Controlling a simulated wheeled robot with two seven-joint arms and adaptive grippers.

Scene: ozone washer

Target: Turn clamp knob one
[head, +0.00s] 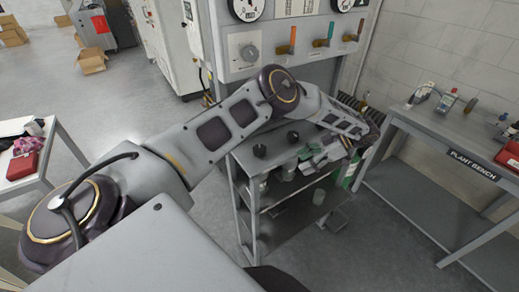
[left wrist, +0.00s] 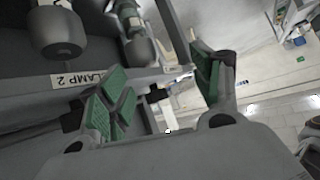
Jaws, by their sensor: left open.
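My left gripper (head: 314,154) is at the right part of a grey bench top (head: 276,160), under the end of my arm. In the left wrist view its green-padded fingers (left wrist: 160,88) are spread apart with nothing gripped. Two dark knobs stand on the bench top to the left of the gripper, a nearer left one (head: 259,150) and a farther right one (head: 293,136). The left wrist view shows a large rounded knob (left wrist: 58,32) beside a label ending "LAMP 2" (left wrist: 90,78). Another rounded part (left wrist: 141,48) is beyond the fingers. I cannot tell which is clamp knob one. My right gripper is out of view.
A panel (head: 243,48) with gauges and coloured-handled valves stands behind the bench. The plant bench (head: 452,126) with bottles and a red case is at the right. Another table (head: 42,160) is at the left.

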